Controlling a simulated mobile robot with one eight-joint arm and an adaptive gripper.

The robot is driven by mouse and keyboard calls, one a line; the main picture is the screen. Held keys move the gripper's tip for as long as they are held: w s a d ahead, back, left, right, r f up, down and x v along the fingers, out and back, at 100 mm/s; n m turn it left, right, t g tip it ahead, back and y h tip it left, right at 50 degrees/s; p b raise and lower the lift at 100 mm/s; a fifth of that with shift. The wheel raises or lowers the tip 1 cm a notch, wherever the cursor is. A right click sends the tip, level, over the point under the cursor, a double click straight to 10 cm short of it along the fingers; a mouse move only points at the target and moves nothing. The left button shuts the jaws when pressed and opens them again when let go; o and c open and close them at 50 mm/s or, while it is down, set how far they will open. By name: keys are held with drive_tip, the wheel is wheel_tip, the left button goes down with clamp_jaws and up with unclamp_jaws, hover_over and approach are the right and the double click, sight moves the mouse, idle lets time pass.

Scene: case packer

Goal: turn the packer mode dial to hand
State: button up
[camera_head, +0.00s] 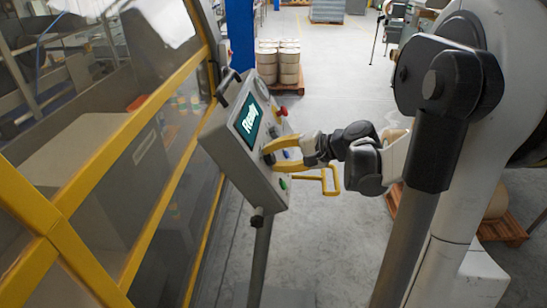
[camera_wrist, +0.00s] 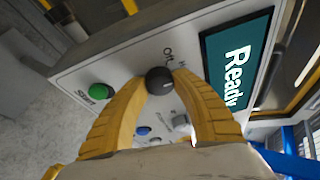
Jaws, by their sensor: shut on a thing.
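The packer mode dial (camera_wrist: 159,81) is a round black knob on the grey control panel (camera_wrist: 105,62). In the wrist view my gripper (camera_wrist: 158,84) has its two yellow fingers on either side of the dial, shut on it. Part of the lettering by the dial is visible, but the fingers hide some of it. I cannot tell which mode the dial points to. In the head view my gripper (camera_head: 268,152) reaches the face of the tilted panel (camera_head: 229,150) from the right, and the dial is hidden by the fingers.
The panel has a screen reading "Ready" (camera_head: 249,121), a red button (camera_head: 281,111) and a green START button (camera_wrist: 101,92). A blue button (camera_wrist: 143,131) lies near the fingers. A yellow-framed machine guard (camera_head: 137,150) stands left. Drums (camera_head: 289,65) stand on a pallet behind.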

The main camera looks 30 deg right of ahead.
idle(0.5)
drive_tip(key=o, duration=1.2)
drive_tip(key=v, duration=1.2)
